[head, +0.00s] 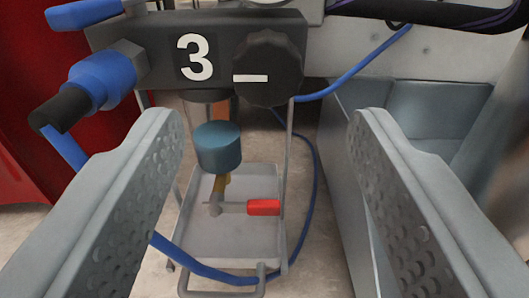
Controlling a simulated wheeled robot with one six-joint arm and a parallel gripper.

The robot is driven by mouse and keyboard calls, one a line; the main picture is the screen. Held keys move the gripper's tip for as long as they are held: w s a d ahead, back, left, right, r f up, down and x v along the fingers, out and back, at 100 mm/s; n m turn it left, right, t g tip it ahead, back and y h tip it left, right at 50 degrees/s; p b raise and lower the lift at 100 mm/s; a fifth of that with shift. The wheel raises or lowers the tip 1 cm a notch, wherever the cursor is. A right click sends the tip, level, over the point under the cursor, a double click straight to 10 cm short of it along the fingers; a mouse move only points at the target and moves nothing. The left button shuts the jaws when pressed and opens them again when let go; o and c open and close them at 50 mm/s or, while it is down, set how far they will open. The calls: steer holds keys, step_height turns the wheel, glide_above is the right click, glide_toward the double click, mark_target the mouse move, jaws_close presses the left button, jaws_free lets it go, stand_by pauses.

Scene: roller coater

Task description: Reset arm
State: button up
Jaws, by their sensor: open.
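My gripper (265,165) is open in the head view, with one grey, dimpled finger at the left and the other at the right. Nothing is between the fingers close to me. Beyond them, near the top middle, is a dark block (215,55) marked with a white 3. A round black knob (268,68) with a white horizontal line sits on its right part. My fingertips appear below the knob, to either side of it, and do not touch it.
Below the block are a teal cylinder (218,148), a red-handled valve (263,207) and a grey tray cart (250,247). A blue hose (365,70) loops around. A red cabinet (60,110) stands left and a grey metal housing (430,105) right.

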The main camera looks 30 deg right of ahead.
steer(key=shift+s+a, duration=0.3)
steer(key=shift+s, duration=0.15)
steer(key=shift+w+r, duration=0.1)
